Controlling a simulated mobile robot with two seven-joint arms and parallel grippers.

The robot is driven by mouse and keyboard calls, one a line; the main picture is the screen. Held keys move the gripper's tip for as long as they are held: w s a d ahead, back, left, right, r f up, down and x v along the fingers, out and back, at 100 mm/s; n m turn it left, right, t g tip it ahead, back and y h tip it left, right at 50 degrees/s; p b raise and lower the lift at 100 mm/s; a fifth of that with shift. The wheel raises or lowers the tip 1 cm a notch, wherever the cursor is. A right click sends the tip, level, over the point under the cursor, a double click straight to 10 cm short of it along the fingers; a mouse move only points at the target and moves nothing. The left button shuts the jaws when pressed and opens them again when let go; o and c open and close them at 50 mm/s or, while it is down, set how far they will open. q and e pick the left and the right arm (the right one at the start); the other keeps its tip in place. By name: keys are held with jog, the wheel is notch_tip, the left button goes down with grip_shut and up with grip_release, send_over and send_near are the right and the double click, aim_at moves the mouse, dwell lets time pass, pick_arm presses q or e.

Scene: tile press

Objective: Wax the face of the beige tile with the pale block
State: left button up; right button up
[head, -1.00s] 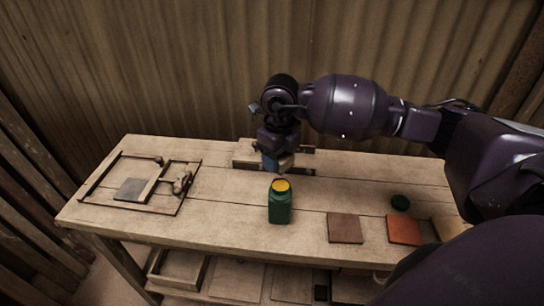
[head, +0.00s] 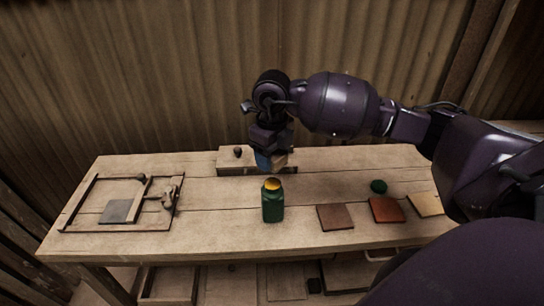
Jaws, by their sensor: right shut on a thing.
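My right gripper (head: 271,160) points down over the back middle of the table, with blue at its fingertips. It is shut on a small pale tan block (head: 281,160), partly hidden by the fingers. The beige tile (head: 426,203) lies flat at the right end of the table, partly behind my right arm. The gripper and block are far to the left of this tile. My left gripper is out of view.
An open green jar (head: 273,206) with yellow inside stands in front of the gripper. A green lid (head: 378,186), an orange-red tile (head: 386,209) and a brown tile (head: 335,217) lie right. A low wooden box (head: 228,162) is behind; a press frame (head: 68,204) with a grey tile (head: 119,211) is left.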

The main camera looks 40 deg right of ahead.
aim_at(273, 184)
jog(key=shift+f, duration=0.15)
jog(key=shift+d+f+b, duration=0.1)
jog(key=shift+f+b, duration=0.4)
jog(key=shift+f, duration=0.3)
jog(key=shift+f+b, duration=0.8)
jog(key=shift+f, duration=1.3)
pick_arm(q)
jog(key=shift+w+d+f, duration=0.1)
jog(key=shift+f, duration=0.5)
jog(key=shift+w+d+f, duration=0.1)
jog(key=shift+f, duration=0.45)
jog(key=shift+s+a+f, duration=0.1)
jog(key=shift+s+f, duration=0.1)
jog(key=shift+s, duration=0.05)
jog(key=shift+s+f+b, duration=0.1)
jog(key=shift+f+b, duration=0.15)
jog(key=shift+b, duration=0.2)
pick_arm(e)
jog(key=shift+f, duration=0.5)
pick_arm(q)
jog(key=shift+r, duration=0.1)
pick_arm(e)
jog(key=shift+r, duration=0.15)
